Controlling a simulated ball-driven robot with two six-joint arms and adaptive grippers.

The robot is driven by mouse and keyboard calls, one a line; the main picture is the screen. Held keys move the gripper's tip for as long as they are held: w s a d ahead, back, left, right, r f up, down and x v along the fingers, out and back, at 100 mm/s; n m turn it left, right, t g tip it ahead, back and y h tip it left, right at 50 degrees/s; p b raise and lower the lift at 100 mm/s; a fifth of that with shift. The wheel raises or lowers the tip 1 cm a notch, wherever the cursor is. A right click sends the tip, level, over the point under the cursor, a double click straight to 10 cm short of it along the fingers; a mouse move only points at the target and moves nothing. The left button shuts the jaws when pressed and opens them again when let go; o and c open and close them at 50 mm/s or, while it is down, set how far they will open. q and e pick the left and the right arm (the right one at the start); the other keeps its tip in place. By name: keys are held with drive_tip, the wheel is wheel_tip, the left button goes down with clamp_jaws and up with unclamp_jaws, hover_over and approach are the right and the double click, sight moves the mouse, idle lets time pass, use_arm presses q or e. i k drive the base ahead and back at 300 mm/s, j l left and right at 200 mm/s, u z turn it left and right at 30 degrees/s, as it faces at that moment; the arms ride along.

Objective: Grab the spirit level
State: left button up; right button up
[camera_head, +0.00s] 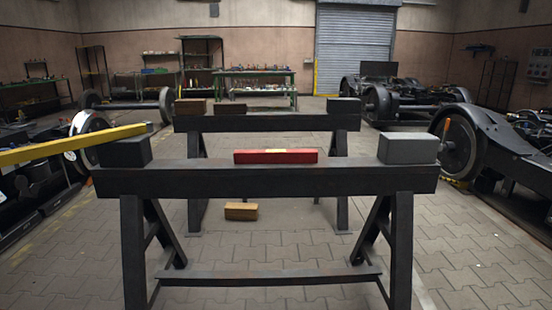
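A short red bar (275,156) with a small pale yellow patch on the middle of its top lies flat along the near dark trestle beam (270,181); it looks like the spirit level. It sits right of the beam's middle, with clear beam on both sides. Neither of my grippers shows in the head view.
A second trestle (265,123) stands behind. A wooden block (241,211) lies on the floor.

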sight(285, 156)
drive_tip(key=i+j, duration=0.15)
drive_tip(key=i, duration=0.55)
drive_tip(key=i+j, duration=0.15)
drive_tip(key=i, duration=0.55)
